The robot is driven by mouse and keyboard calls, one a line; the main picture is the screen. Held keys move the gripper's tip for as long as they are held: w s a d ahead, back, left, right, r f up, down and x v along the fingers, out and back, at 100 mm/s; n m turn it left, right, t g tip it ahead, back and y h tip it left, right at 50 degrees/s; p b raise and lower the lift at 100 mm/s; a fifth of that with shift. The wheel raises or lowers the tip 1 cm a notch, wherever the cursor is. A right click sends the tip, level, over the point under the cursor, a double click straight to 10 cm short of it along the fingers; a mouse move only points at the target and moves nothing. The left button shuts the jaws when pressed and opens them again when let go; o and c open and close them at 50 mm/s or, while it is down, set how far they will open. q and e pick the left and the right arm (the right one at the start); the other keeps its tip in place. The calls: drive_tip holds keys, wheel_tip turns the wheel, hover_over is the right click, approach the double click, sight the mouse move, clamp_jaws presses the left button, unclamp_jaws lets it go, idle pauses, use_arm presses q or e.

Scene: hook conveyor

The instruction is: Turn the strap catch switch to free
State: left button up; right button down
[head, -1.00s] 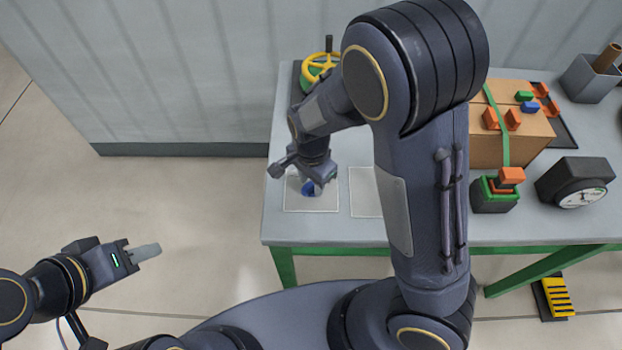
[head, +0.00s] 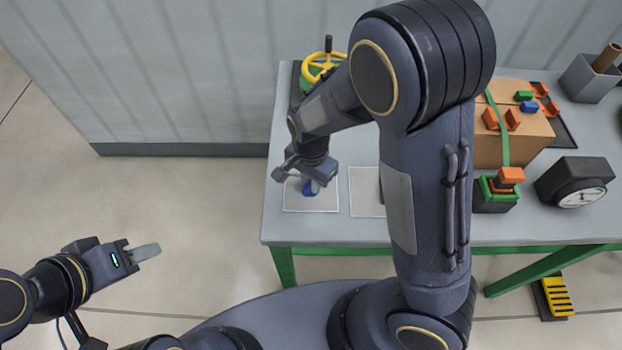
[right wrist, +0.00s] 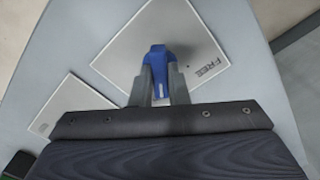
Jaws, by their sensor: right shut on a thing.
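The strap catch switch has a blue handle (head: 310,188) on a white plate (head: 292,204) at the table's front left. In the right wrist view the blue handle (right wrist: 157,58) stands between my fingers, and the plate (right wrist: 120,62) carries the word FREE to the right of the handle. My right gripper (right wrist: 160,90) is shut on the handle from above; it also shows in the head view (head: 312,181). The handle's lower part and base are partly hidden. My left gripper (head: 145,251) is off the table at the left; its finger gap cannot be seen.
A second plate (head: 365,204) lies to the right, partly behind my right arm. A yellow handwheel (head: 319,66) stands behind. At the right are a strapped cardboard box (head: 490,150), a green-and-black block (head: 495,200), a dial gauge (head: 578,185) and a grey bin (head: 590,80).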

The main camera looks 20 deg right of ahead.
drive_tip(key=n, duration=0.3)
drive_tip(key=shift+n, duration=0.3)
drive_tip(key=n+b, duration=0.1)
drive_tip(key=n, duration=0.3)
drive_tip(key=shift+n, duration=0.3)
drive_tip(key=n+b, duration=0.1)
drive_tip(key=n, duration=0.3)
drive_tip(key=shift+n+b, duration=0.4)
drive_tip(key=shift+n, duration=1.6)
drive_tip(key=c, duration=1.4)
unclamp_jaws()
